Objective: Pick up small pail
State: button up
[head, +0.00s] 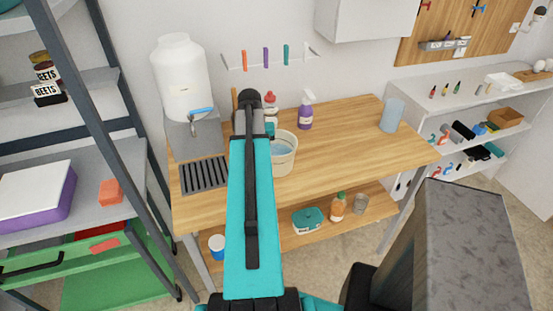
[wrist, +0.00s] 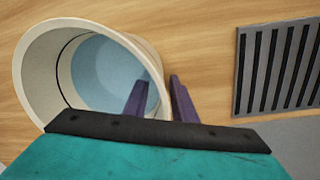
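The small pail (head: 284,160) is off-white with a pale blue area inside. It stands on the wooden table, partly hidden behind my arm in the head view. In the wrist view the pail (wrist: 35,75) fills the upper left, its mouth facing the camera. My gripper (wrist: 158,82) has two purple fingers, set apart. The left finger overlaps the pail's mouth and the right finger is outside its wall, so the near wall lies between them. I cannot tell whether either finger touches it. The fingertips are hidden in the head view.
A dark slotted drain grate (wrist: 275,68) lies beside the pail, below a white water jug (head: 182,80). A purple spray bottle (head: 306,110) and a red-and-white bottle (head: 271,107) stand behind the pail. A translucent bluish container (head: 392,115) stands far right. The table's middle right is clear.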

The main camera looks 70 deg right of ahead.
dwell(0.3)
grip_shut()
dwell(1.3)
